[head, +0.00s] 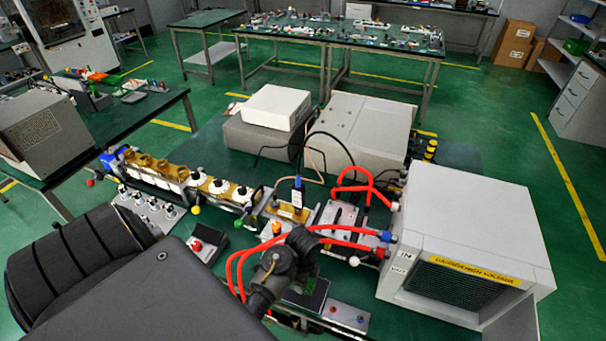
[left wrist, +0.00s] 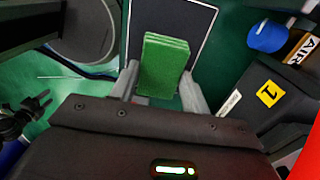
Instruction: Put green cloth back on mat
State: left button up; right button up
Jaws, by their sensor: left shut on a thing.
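The green cloth (left wrist: 164,66), a thick folded block, is between the two grey fingers of my left gripper (left wrist: 161,82) in the left wrist view. The gripper is shut on it. Behind the cloth is the dark mat (left wrist: 206,28) with a thin pale border; I cannot tell whether the cloth touches it. In the head view a dark pale-edged panel that looks like the mat (head: 304,299) lies at the bottom middle, partly hidden by black arm parts. The cloth is mostly hidden there. My right gripper is in neither view.
Red hoses (head: 240,262) curve close beside the mat. A grey box with a yellow label (head: 465,255) stands on the right. A row of brass and white fittings (head: 190,178) is at the left. In the left wrist view a black block marked 1 (left wrist: 262,100) is near the cloth.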

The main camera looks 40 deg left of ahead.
pick_arm(q)
jog(key=shift+w+a+f, duration=0.15)
jog(key=shift+f, duration=0.1)
notch_tip(320, 180, down, 2)
jog(key=shift+a+f+p, duration=0.1)
jog(key=shift+p, duration=0.35)
jog(key=shift+f, duration=0.5)
jog(key=o, duration=0.9)
notch_tip(320, 180, up, 12)
jog(key=shift+r+b, duration=0.1)
jog(key=shift+b, duration=0.6)
